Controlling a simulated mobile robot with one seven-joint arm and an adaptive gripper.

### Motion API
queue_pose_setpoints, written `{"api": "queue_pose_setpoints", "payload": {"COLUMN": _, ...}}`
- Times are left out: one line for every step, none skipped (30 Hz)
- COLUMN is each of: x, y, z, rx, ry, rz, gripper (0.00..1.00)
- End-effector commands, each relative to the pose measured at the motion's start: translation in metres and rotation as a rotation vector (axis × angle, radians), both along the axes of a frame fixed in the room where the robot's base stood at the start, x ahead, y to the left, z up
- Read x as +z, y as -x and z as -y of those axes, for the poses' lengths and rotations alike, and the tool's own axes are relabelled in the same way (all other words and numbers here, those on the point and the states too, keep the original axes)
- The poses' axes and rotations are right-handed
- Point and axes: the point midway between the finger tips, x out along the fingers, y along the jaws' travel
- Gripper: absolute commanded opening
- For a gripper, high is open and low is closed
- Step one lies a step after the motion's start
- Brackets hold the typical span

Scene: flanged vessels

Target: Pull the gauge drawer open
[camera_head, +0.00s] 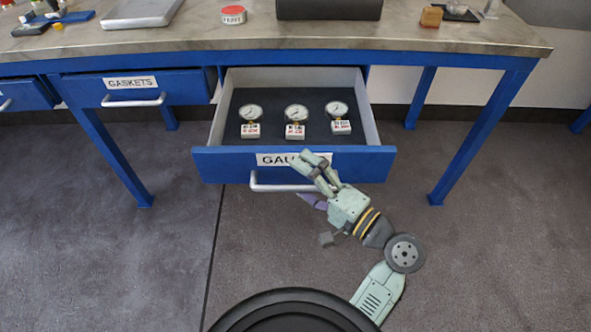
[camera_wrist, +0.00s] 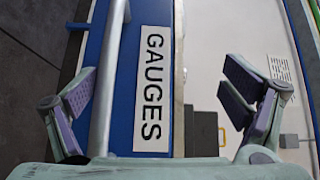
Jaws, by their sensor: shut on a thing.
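The gauge drawer (camera_head: 222,165) stands open under the blue table, its front pulled well out from the frame. Three dial gauges with small tags sit inside on a dark liner. Its handle (camera_head: 268,187) is a pale bar below the GAUGES label; in the wrist view the handle (camera_wrist: 106,80) runs up along the left of the label (camera_wrist: 153,90). The wrist view shows a finger on either side; the exact contact is not clear.
The closed-looking GASKETS drawer (camera_head: 137,87) is to the left. Table legs (camera_head: 480,140) stand either side. On the tabletop (camera_head: 420,40) are a grey tray (camera_head: 142,10), a red round tin (camera_head: 233,15) and a dark box (camera_head: 330,8). The floor in front is clear.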

Motion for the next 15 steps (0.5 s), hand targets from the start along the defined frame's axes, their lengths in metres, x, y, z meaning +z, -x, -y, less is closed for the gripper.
{"api": "queue_pose_setpoints", "payload": {"x": 0.015, "y": 0.004, "z": 0.006, "rx": -0.011, "ry": -0.002, "rz": 0.035, "gripper": 0.71}}
{"api": "queue_pose_setpoints", "payload": {"x": 0.015, "y": 0.006, "z": 0.007, "rx": -0.011, "ry": -0.002, "rz": 0.035, "gripper": 0.7}}
{"api": "queue_pose_setpoints", "payload": {"x": 0.015, "y": 0.008, "z": 0.009, "rx": -0.011, "ry": -0.002, "rz": 0.035, "gripper": 0.69}}
{"api": "queue_pose_setpoints", "payload": {"x": 0.014, "y": 0.009, "z": 0.01, "rx": -0.011, "ry": -0.002, "rz": 0.035, "gripper": 0.69}}
{"api": "queue_pose_setpoints", "payload": {"x": 0.014, "y": 0.011, "z": 0.012, "rx": -0.011, "ry": -0.002, "rz": 0.035, "gripper": 0.69}}
{"api": "queue_pose_setpoints", "payload": {"x": 0.014, "y": 0.013, "z": 0.013, "rx": -0.011, "ry": -0.002, "rz": 0.035, "gripper": 0.69}}
{"api": "queue_pose_setpoints", "payload": {"x": 0.013, "y": 0.014, "z": 0.015, "rx": -0.011, "ry": -0.002, "rz": 0.035, "gripper": 0.69}}
{"api": "queue_pose_setpoints", "payload": {"x": 0.013, "y": 0.016, "z": 0.016, "rx": -0.01, "ry": -0.002, "rz": 0.035, "gripper": 0.69}}
{"api": "queue_pose_setpoints", "payload": {"x": 0.012, "y": 0.017, "z": 0.019, "rx": -0.011, "ry": -0.001, "rz": 0.034, "gripper": 0.69}}
{"api": "queue_pose_setpoints", "payload": {"x": 0.012, "y": 0.019, "z": 0.02, "rx": -0.01, "ry": -0.003, "rz": 0.034, "gripper": 0.63}}
{"api": "queue_pose_setpoints", "payload": {"x": 0.011, "y": 0.02, "z": 0.021, "rx": -0.009, "ry": -0.003, "rz": 0.033, "gripper": 0.54}}
{"api": "queue_pose_setpoints", "payload": {"x": 0.01, "y": 0.022, "z": 0.023, "rx": -0.008, "ry": -0.003, "rz": 0.031, "gripper": 0.38}}
{"api": "queue_pose_setpoints", "payload": {"x": 0.009, "y": 0.024, "z": 0.024, "rx": -0.007, "ry": -0.003, "rz": 0.029, "gripper": 0.33}}
{"api": "queue_pose_setpoints", "payload": {"x": 0.008, "y": 0.025, "z": 0.025, "rx": -0.007, "ry": -0.004, "rz": 0.028, "gripper": 0.33}}
{"api": "queue_pose_setpoints", "payload": {"x": 0.007, "y": 0.027, "z": 0.027, "rx": -0.005, "ry": -0.003, "rz": 0.027, "gripper": 0.33}}
